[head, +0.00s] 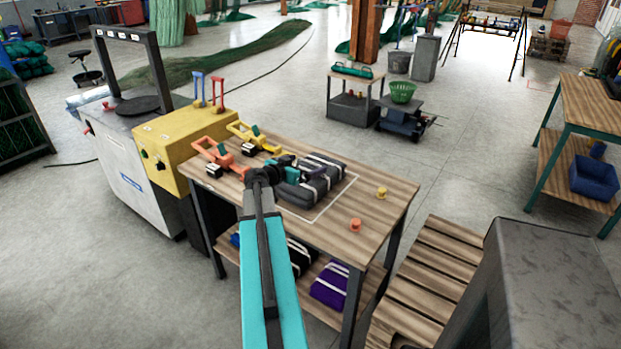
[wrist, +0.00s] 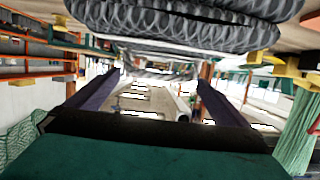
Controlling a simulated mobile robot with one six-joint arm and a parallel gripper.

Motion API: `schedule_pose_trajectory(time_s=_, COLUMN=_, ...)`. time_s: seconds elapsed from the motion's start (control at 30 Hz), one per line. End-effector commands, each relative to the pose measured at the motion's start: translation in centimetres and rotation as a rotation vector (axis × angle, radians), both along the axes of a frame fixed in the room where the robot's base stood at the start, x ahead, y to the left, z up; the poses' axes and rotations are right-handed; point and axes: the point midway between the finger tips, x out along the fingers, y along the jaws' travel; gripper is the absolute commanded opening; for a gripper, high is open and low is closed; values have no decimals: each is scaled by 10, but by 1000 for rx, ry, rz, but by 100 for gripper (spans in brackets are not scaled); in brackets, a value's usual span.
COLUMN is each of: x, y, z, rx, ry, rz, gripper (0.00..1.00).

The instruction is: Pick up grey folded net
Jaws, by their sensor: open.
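The grey folded net (head: 322,186), dark with pale bands, lies on top of the wooden workbench (head: 390,210), within a white outlined rectangle. In the wrist view its ribbed grey mesh (wrist: 180,16) fills the top of the picture. My gripper (wrist: 160,82) has its two dark fingers spread apart, with no net between them. In the head view my arm reaches over the bench's near edge, and my gripper is at the left side of the net, partly covering it. I cannot tell whether it touches the net.
Orange (head: 222,157) and yellow (head: 250,135) clamp-like tools lie left of the net. An orange peg (head: 355,225) and a yellow peg (head: 382,193) stand right. Black (head: 299,260) and purple (head: 330,287) nets lie on the lower shelf. A slatted pallet (head: 430,270) is at right.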

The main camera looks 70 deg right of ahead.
Motion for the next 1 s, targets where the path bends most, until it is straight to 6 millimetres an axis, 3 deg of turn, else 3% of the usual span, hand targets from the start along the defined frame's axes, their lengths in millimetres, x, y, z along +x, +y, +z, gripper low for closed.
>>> schedule_pose_trajectory(time_s=0.2, x=-4, y=-19, z=-5, rx=0, ry=1, rz=0, gripper=100)
schedule_pose_trajectory(time_s=0.77, x=-6, y=-25, z=-8, rx=0, ry=1, rz=-1, gripper=100)
schedule_pose_trajectory(time_s=1.0, x=-11, y=-47, z=-13, rx=0, ry=1, rz=0, gripper=100)
